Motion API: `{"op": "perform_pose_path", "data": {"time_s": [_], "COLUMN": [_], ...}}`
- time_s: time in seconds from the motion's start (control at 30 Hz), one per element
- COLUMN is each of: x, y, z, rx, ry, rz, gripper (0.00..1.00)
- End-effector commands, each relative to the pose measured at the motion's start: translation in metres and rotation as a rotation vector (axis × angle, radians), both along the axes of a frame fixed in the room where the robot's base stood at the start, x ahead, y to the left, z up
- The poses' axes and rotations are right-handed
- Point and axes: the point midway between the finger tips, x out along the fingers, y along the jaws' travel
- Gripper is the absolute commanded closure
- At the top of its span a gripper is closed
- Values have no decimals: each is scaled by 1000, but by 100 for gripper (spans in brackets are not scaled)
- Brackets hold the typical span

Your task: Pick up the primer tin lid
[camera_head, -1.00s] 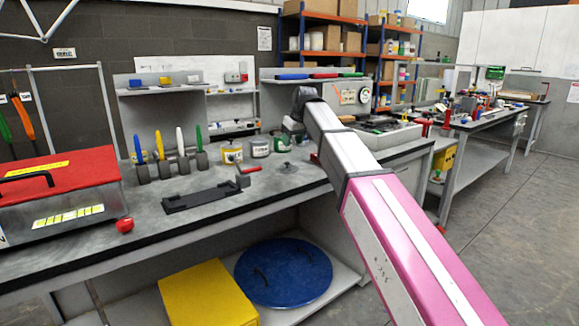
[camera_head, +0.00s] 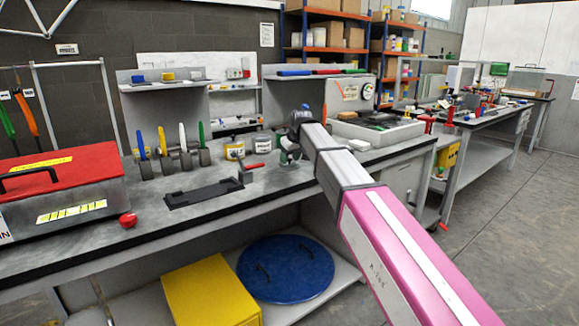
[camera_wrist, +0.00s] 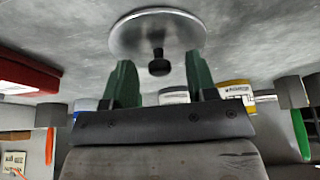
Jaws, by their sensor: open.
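The primer tin lid (camera_wrist: 185,38) is a round grey metal disc with a black knob in its middle. It lies on the bench top and shows in the wrist view, which is upside down. My gripper (camera_wrist: 160,72) has two green fingers, open and empty, with their tips close to the lid. The black knob appears between the fingertips; I cannot tell the exact gap. In the head view my gripper (camera_head: 289,155) is low over the bench, and the lid is mostly hidden by it.
A yellow-labelled tin (camera_head: 235,150) and a grey tin (camera_head: 264,146) stand behind and left of my gripper. A small red-handled tool (camera_head: 255,166) and a black tray (camera_head: 203,192) lie to the left. Brushes stand in holders further left.

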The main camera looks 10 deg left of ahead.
Motion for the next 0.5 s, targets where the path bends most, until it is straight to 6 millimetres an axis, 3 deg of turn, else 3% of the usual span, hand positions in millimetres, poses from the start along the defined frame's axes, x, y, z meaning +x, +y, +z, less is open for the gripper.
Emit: {"op": "perform_pose_path", "data": {"time_s": [0.23, 0.33, 0.4, 0.5], "x": [0, 0, 0, 0], "y": [0, 0, 0, 0], "z": [-2, -2, -2, -2], "rx": [0, 0, 0, 0], "ry": [0, 0, 0, 0], "rz": [0, 0, 0, 0], "gripper": [51, 84, 100, 100]}}
